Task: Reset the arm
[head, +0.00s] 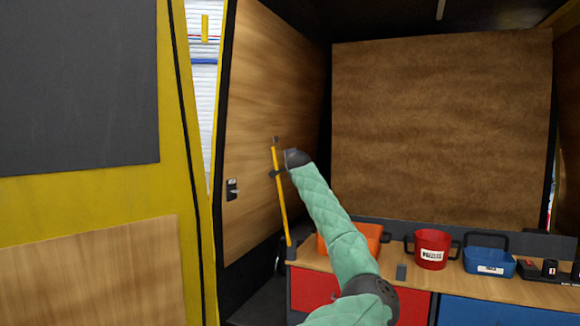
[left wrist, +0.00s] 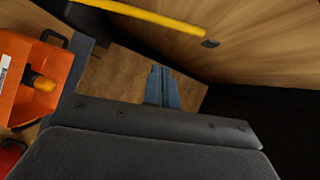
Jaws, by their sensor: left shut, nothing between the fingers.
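In the head view an arm of mine in a green quilted sleeve rises from the bottom middle. Its dark hand (head: 297,158) is just right of the upper part of a yellow bar (head: 281,200). I cannot tell if they touch. The bar stands nearly upright, slightly tilted, by the wooden side wall. In the left wrist view my left gripper (left wrist: 161,88) has its grey fingers together, with nothing seen between them. The yellow bar (left wrist: 160,16) crosses the top of that view, apart from the fingertips. My right gripper is not in view.
A worktop (head: 450,289) at the lower right bears an orange bin (head: 369,236), a red bucket (head: 431,250) and a blue bin (head: 488,263). The orange bin also shows in the left wrist view (left wrist: 22,68), holding an orange and black thing. A yellow-framed panel (head: 180,190) is at left.

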